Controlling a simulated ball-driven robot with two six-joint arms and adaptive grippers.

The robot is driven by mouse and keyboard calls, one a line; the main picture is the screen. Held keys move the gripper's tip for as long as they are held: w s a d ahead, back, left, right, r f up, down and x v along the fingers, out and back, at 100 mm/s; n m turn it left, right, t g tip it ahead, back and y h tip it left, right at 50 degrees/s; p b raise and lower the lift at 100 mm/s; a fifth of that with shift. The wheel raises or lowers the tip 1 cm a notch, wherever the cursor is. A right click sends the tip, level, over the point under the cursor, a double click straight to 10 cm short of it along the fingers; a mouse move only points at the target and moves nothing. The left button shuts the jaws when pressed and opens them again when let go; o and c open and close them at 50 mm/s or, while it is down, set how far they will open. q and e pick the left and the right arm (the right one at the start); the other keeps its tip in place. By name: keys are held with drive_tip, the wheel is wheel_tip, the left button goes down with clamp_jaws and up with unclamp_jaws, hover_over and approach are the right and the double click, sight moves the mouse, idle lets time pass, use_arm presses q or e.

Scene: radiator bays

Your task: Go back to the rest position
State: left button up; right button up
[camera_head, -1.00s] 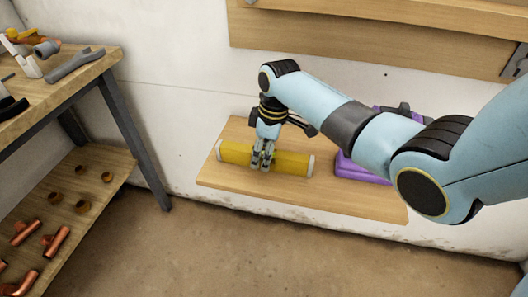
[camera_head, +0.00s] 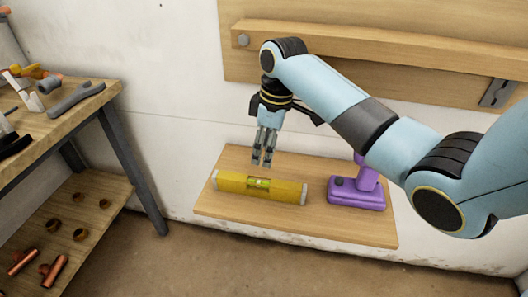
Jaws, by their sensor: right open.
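My right gripper (camera_head: 263,157) is open and empty. It points down, a little above and behind a yellow spirit level (camera_head: 228,183), apart from it. The level lies on a low wooden shelf (camera_head: 320,230) against the wall, with its green vial showing in the middle. My right arm comes in from the right. My left gripper is not in view.
A purple drill (camera_head: 356,192) stands on the shelf to the right of the level. A wooden workbench (camera_head: 70,118) with tools is at the left, with copper fittings (camera_head: 53,272) on its lower shelf. A wooden board (camera_head: 235,70) is on the wall above.

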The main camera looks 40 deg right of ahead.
idle(0.4)
drive_tip(key=s+a+r+m+t+h, duration=0.1)
drive_tip(key=s+a+r+m, duration=0.1)
drive_tip(key=s, duration=0.6)
drive_tip(key=s+a+r+m, duration=0.1)
drive_tip(key=s+m, duration=0.2)
drive_tip(key=s, duration=0.6)
drive_tip(key=s+a+r+m+t+h, duration=0.1)
drive_tip(key=s+a+r+m, duration=0.1)
drive_tip(key=s, duration=0.6)
wheel_tip(320, 180, down, 23)
drive_tip(key=s+d+g, duration=0.1)
drive_tip(key=s+d, duration=0.1)
drive_tip(key=d, duration=0.1)
drive_tip(key=s+d+f+g, duration=0.1)
drive_tip(key=s+f, duration=1.7)
drive_tip(key=s, duration=0.1)
drive_tip(key=shift+f+m, duration=0.3)
drive_tip(key=shift+m, duration=0.1)
